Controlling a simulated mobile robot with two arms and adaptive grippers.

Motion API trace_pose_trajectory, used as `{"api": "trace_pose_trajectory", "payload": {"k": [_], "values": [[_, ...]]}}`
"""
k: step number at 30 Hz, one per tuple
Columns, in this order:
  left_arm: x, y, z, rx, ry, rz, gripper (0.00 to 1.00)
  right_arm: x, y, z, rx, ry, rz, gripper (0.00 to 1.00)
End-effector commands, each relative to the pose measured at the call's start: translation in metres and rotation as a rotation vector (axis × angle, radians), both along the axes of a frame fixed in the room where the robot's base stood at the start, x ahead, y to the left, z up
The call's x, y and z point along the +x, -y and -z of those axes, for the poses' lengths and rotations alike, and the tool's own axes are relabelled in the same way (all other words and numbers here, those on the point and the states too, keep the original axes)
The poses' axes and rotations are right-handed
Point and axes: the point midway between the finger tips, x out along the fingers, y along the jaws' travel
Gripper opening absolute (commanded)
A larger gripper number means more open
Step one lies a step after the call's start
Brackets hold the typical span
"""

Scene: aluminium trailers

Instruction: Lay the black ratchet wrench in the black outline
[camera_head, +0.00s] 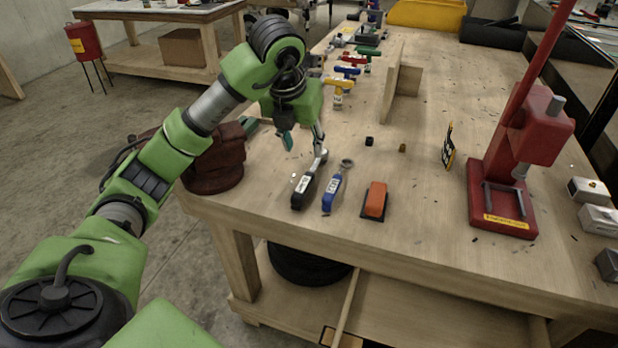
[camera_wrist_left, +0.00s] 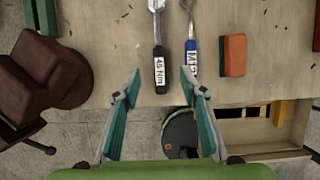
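The black ratchet wrench (camera_head: 303,190) lies near the front edge of the wooden workbench, its metal end pointing away from that edge. In the left wrist view its black handle (camera_wrist_left: 158,70) bears a white "45 Nm" label. My left gripper (camera_head: 304,146) is open and empty above the bench, close to the wrench. In the left wrist view the open fingers (camera_wrist_left: 159,82) point toward the wrench handle, one to each side, apart from it. I cannot make out a black outline on the bench top with certainty. My right gripper is not in view.
A blue wrench (camera_head: 333,192) lies just right of the black one, then an orange block (camera_head: 376,199). A dark red vise (camera_head: 214,165) stands at the left corner. A red press (camera_head: 510,170) stands at the right.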

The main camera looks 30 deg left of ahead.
Motion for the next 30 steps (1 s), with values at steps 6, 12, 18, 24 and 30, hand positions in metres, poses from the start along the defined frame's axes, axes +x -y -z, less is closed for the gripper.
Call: {"api": "trace_pose_trajectory", "payload": {"k": [6, 12, 18, 24, 30], "values": [[0.015, -0.003, 0.042, -0.003, -0.008, 0.003, 0.39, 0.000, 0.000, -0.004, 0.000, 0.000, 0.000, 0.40], [0.026, -0.005, 0.067, -0.004, -0.003, 0.006, 0.39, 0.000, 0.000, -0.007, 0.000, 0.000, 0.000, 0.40], [0.030, -0.008, 0.080, -0.003, -0.004, 0.005, 0.39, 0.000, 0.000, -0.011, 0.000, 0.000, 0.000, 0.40], [0.040, -0.014, 0.109, -0.005, -0.005, 0.007, 0.39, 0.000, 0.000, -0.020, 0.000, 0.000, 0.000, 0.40], [0.045, -0.015, 0.121, -0.003, -0.001, 0.007, 0.39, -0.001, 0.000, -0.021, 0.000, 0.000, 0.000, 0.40]]}}
